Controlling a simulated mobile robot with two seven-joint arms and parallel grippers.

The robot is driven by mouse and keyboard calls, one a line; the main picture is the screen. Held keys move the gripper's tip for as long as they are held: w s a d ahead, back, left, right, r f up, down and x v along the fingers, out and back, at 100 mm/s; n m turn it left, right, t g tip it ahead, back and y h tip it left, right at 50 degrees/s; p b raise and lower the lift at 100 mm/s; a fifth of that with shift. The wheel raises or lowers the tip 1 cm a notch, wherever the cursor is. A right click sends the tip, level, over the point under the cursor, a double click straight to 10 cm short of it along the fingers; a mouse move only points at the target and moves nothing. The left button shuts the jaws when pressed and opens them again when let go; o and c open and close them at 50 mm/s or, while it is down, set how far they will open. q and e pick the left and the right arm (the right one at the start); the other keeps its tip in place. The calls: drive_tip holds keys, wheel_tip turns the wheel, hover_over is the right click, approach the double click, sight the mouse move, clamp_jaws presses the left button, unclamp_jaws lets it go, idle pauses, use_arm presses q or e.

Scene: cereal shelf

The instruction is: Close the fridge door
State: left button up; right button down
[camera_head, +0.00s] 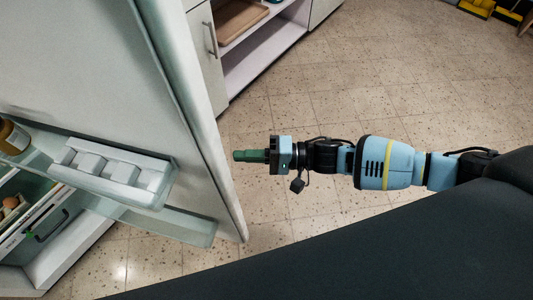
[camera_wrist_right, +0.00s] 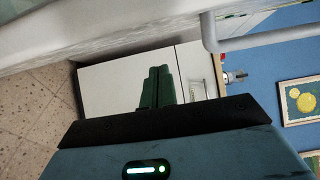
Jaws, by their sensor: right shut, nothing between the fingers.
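The fridge door (camera_head: 205,125) stands open at the left of the head view, its inner side with a white moulded tray (camera_head: 112,172) facing me. The fridge interior shows at lower left. My right gripper (camera_head: 236,155) is shut and empty, just right of the door's long edge in the picture; I see no clear contact. In the right wrist view its closed green fingers (camera_wrist_right: 158,88) point away from the camera. A pale surface with a grey bar handle (camera_wrist_right: 212,35) runs along the top there, probably the door's outside. My left gripper is not in view.
Behind the door stands a low white cabinet (camera_head: 262,62) with an open shelf and a wooden board (camera_head: 228,16).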

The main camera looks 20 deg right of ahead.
drive_tip(key=shift+s+a, duration=0.65)
drive_tip(key=shift+s, duration=0.2)
drive_tip(key=shift+s+a, duration=0.6)
drive_tip(key=shift+s, duration=0.2)
